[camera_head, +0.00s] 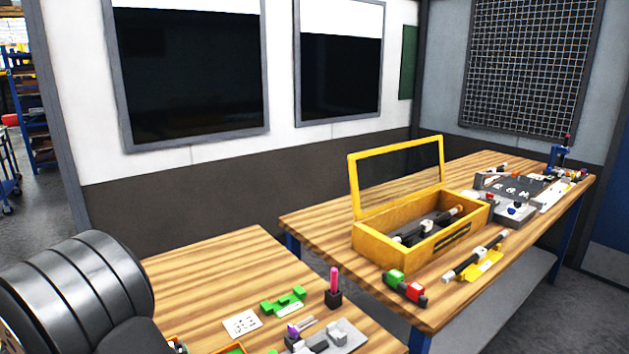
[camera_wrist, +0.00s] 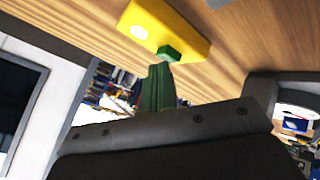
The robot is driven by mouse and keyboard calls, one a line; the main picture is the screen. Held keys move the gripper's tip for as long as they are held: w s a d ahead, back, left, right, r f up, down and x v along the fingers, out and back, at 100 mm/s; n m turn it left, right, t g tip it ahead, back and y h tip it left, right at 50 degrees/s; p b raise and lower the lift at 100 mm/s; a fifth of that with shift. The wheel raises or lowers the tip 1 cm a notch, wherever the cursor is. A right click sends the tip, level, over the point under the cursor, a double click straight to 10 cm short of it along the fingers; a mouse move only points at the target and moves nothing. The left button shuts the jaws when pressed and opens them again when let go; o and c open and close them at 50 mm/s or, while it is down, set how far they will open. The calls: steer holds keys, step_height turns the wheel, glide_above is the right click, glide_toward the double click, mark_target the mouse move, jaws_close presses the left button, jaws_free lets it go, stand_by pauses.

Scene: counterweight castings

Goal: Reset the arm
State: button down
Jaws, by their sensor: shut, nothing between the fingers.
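My gripper (camera_wrist: 150,127) shows in the wrist view as a dark bolted body across the lower part of the picture. It is shut and empty; its fingertips cannot be made out clearly. In the head view a dark, ribbed rounded part of my arm fills the lower left corner, by the near wooden table (camera_head: 205,262). The gripper itself is not clear there. The wrist view is tilted, with a wooden surface along the top and a yellow piece (camera_wrist: 185,30) with a small green block against it.
The near table holds a green part (camera_head: 284,301), a white card (camera_head: 242,323), a pink-topped holder (camera_head: 334,290) and a grey fixture. The far table holds a yellow open-lidded case (camera_head: 395,250), a red-green piece (camera_head: 405,286) and a grey fixture (camera_head: 508,205). A gap separates the tables.

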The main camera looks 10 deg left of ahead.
steer(key=shift+r, duration=4.95)
steer(key=w+d+m+h, duration=0.5)
steer(key=w+d+m, duration=0.55)
steer(key=m, duration=0.25)
steer(key=w+d+r+m+g+h, duration=0.1)
steer(key=d+r+m+g, duration=0.1)
steer(key=d+m, duration=0.4)
steer(key=w+d+r+m+g+h, duration=0.1)
steer(key=d+r+m+g, duration=0.2)
steer(key=d+m, duration=0.4)
steer(key=m, duration=0.3)
steer(key=shift+w+d+r+h, duration=0.15)
steer(key=shift+w+d+h, duration=0.1)
steer(key=shift+h, duration=0.15)
